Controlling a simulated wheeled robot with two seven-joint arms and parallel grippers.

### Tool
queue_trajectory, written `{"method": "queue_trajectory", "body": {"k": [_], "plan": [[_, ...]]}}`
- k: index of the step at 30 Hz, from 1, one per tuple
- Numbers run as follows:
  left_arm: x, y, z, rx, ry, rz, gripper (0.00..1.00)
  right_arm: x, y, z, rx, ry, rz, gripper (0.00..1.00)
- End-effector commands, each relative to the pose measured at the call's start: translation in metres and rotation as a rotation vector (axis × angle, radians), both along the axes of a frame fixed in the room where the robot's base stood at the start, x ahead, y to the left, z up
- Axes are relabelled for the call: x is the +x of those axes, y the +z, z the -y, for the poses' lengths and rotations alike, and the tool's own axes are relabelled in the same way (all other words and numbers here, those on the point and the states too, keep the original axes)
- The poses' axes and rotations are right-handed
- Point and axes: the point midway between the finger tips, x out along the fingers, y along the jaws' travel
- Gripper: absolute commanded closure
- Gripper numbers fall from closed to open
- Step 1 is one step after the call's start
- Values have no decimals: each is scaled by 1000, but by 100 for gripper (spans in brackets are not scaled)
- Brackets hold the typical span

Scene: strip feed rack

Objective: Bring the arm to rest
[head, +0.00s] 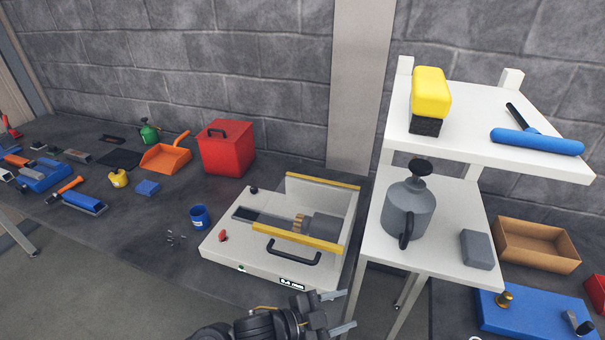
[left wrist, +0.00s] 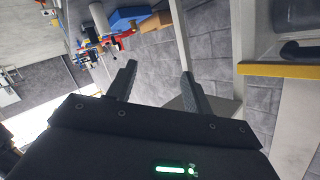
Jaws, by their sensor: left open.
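My left gripper (head: 339,311) is low in the middle of the head view, in front of the white strip feed machine (head: 221,256) and left of the white shelf rack (head: 431,264). Its two fingers are apart, with nothing between them. In the left wrist view the open fingers (left wrist: 158,76) show dark against the wall and also hold nothing. The gripper appears clear of the machine and the rack. My right gripper is in neither view.
The rack holds a yellow-topped brush (head: 430,92), a blue-handled tool (head: 537,141), a grey can (head: 408,212) and a grey block (head: 477,249). A red box (head: 226,150), blue cup (head: 200,217) and orange dustpan (head: 166,158) stand on the dark bench (head: 120,230).

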Motion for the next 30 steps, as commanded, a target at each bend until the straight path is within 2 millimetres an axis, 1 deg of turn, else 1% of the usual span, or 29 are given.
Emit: {"method": "queue_trajectory", "body": {"k": [1,2,3,5,6,8,9,12,15,18,24,25,27,29,30], "plan": [[3,-1,-19,-2,141,-75,49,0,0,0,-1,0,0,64],[7,-4,-35,9,228,-122,49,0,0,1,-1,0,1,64],[10,-10,-58,25,344,-190,49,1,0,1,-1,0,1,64],[6,-24,-100,58,516,-308,49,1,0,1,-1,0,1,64],[-1,-35,-130,86,625,-390,49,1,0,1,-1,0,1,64],[-15,-49,-168,127,754,-500,49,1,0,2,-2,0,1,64],[-27,-57,-189,152,826,-563,49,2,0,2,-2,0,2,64],[-55,-72,-231,203,957,-691,49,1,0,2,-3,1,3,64],[-83,-82,-262,247,1056,-794,49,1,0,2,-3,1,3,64],[-110,-88,-287,286,1137,-885,49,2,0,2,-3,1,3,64],[-163,-94,-326,352,1271,-1048,49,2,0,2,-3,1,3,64],[-169,-97,-331,361,1286,-1068,49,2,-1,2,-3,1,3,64],[-160,-129,-328,369,1277,-1066,49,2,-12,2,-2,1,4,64],[-156,-149,-327,374,1275,-1069,49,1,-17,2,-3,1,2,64],[-154,-163,-327,377,1274,-1071,49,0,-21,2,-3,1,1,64]]}}
